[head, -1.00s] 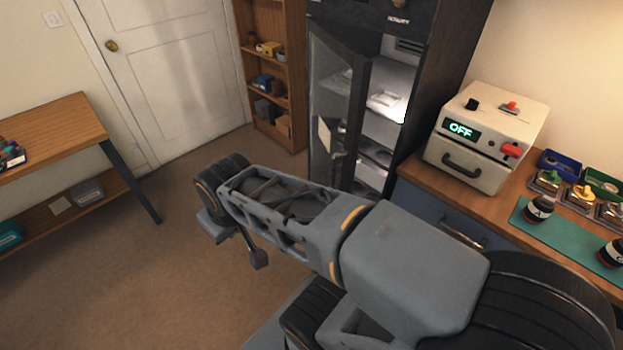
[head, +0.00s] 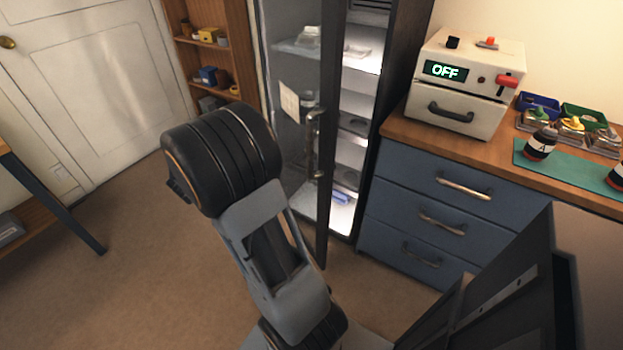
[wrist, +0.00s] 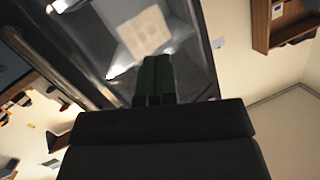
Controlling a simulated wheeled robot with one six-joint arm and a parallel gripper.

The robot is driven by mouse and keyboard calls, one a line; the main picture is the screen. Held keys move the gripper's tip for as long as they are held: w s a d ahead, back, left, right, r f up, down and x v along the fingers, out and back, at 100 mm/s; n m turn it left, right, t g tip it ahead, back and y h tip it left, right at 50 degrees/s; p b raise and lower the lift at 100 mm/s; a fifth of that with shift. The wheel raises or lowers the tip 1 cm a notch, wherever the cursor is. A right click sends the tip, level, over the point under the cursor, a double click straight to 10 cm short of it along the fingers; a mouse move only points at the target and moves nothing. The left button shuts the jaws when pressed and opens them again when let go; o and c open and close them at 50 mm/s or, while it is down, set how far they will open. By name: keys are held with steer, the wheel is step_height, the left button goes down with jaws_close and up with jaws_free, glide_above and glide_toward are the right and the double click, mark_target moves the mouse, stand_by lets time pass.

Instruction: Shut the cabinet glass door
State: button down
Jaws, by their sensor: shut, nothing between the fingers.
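The cabinet glass door (head: 323,225) stands open in the head view, with the lit shelves showing past its dark edge. Its upright metal handle (head: 313,145) is on that edge, and a pale paper note (head: 289,102) is on the glass. In the wrist view the glass door (wrist: 204,45) fills the upper middle, with the note (wrist: 145,32) just past the fingertips. My gripper (wrist: 157,62) has its green fingers together and empty, pointing at the glass; I cannot tell whether they touch it. In the head view my arm hides the gripper.
The cabinet (head: 400,75) stands beside blue drawers (head: 440,185) under a wooden counter. A white oven-like box (head: 465,80) reading OFF sits on the counter. A wooden bookshelf (head: 240,60) stands left of the cabinet.

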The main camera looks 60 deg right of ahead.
mark_target(319, 159)
steer(key=s+d+f+m+g+b, duration=0.3)
steer(key=s+f+m+g+b, duration=0.15)
steer(key=s+f+g, duration=0.5)
steer(key=s+d, duration=0.2)
steer(key=d, duration=0.1)
steer(key=s+d+g+b, duration=0.1)
steer(key=s+d, duration=0.1)
steer(key=d, duration=0.2)
steer(key=s+d+r+g, duration=0.1)
steer(key=s+d, duration=0.1)
steer(key=d, duration=0.1)
steer(key=shift+s+d+m+g+h, duration=0.15)
steer(key=shift+d+m+g+h, duration=0.1)
steer(key=shift+d+m+h, duration=0.1)
steer(key=shift+s+d+r+b, duration=0.1)
steer(key=shift+s+d+b, duration=0.2)
steer(key=shift+d, duration=0.3)
steer(key=shift+d, duration=0.1)
